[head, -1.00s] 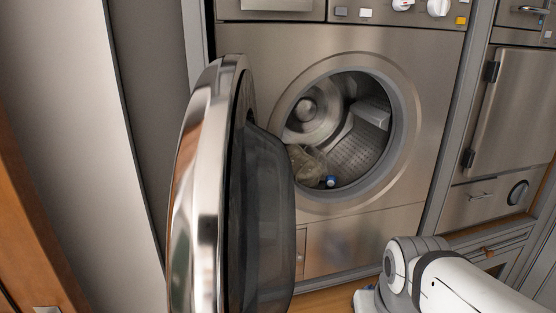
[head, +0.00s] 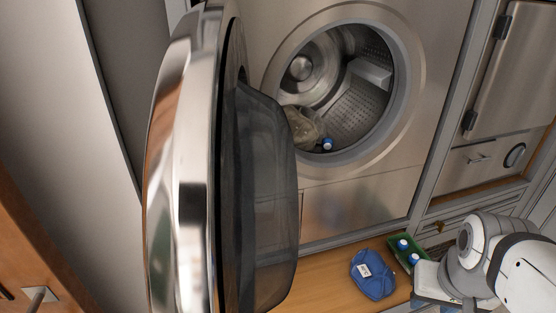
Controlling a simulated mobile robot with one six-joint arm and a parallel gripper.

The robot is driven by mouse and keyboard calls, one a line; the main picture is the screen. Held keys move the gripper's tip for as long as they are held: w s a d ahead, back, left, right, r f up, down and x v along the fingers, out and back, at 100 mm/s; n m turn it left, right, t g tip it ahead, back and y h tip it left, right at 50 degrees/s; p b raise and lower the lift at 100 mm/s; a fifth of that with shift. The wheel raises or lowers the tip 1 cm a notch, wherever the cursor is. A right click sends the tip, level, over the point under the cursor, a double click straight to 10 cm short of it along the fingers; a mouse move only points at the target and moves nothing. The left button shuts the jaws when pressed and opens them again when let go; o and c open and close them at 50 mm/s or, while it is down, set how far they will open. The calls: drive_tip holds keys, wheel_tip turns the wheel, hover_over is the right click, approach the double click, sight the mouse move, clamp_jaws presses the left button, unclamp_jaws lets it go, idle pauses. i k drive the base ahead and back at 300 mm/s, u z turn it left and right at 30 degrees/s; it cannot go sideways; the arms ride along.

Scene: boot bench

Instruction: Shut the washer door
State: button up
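The washer door (head: 188,165) stands wide open on the left, with a chrome rim and a dark glass bowl (head: 262,200) facing right. The washer (head: 350,210) has a steel front, and its round opening (head: 402,110) is uncovered. Inside the drum lie a crumpled olive-grey cloth (head: 300,127) and a small blue-and-white item (head: 327,144). My arm's white and grey links show at the lower right, apart from the door. The fingertips of my gripper cannot be made out.
A folded blue cloth item (head: 373,276) with a white label lies on the wooden bench (head: 325,277) below the washer. Beside it is a green tray (head: 419,247) with blue-and-white items. A steel cabinet (head: 510,75) stands at the right. A wooden panel is at the lower left.

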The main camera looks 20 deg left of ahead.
sight(199, 244)
drive_tip(key=z, duration=0.05)
drive_tip(key=k, duration=2.1)
drive_tip(key=u, duration=0.65)
drive_tip(key=i, duration=1)
drive_tip(key=u, duration=0.05)
